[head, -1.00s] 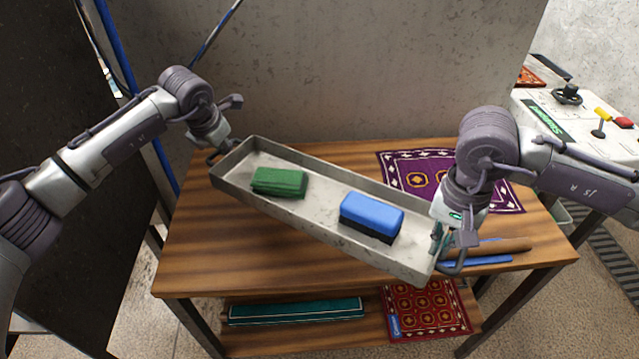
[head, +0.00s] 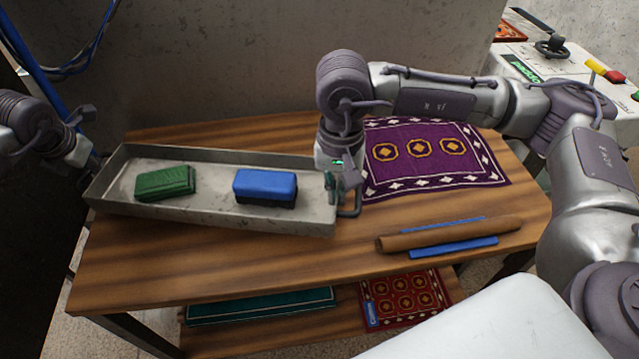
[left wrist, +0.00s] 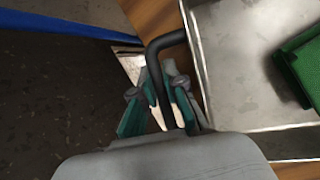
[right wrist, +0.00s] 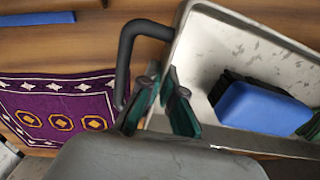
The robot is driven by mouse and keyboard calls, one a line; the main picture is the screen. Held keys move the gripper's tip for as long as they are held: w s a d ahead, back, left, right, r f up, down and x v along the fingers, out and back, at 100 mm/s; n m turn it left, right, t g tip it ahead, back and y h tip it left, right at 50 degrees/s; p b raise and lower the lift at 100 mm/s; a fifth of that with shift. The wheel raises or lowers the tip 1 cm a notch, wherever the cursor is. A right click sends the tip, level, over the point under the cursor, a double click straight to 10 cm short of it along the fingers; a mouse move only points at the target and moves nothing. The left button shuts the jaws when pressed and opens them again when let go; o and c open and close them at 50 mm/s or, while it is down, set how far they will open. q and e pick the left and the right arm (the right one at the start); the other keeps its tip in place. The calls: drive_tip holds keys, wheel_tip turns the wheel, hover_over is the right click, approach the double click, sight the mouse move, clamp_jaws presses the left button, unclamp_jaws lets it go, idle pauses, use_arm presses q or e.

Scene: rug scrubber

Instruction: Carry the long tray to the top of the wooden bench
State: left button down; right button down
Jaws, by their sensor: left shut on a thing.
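The long grey metal tray (head: 215,217) is level over the back left of the wooden bench top (head: 250,265). Its left end reaches to or past the bench's left edge. I cannot tell whether its base touches the wood. It holds a green brush (head: 166,184) and a blue brush (head: 265,185). My left gripper (left wrist: 160,88) is shut on the dark handle (left wrist: 158,50) at the tray's left end. My right gripper (right wrist: 163,78) is at the right end, its fingers apart on either side of the end wall, beside the right handle (right wrist: 122,65).
A purple rug (head: 432,155) lies at the back right of the bench top. A brown roller and blue strips (head: 455,243) lie at the front right. A red rug (head: 405,297) and a teal item (head: 262,305) are on the lower shelf.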

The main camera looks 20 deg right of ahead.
use_arm(q)
drive_tip(key=shift+d, duration=0.1)
drive_tip(key=shift+f, duration=0.1)
use_arm(e)
drive_tip(key=shift+f, duration=0.1)
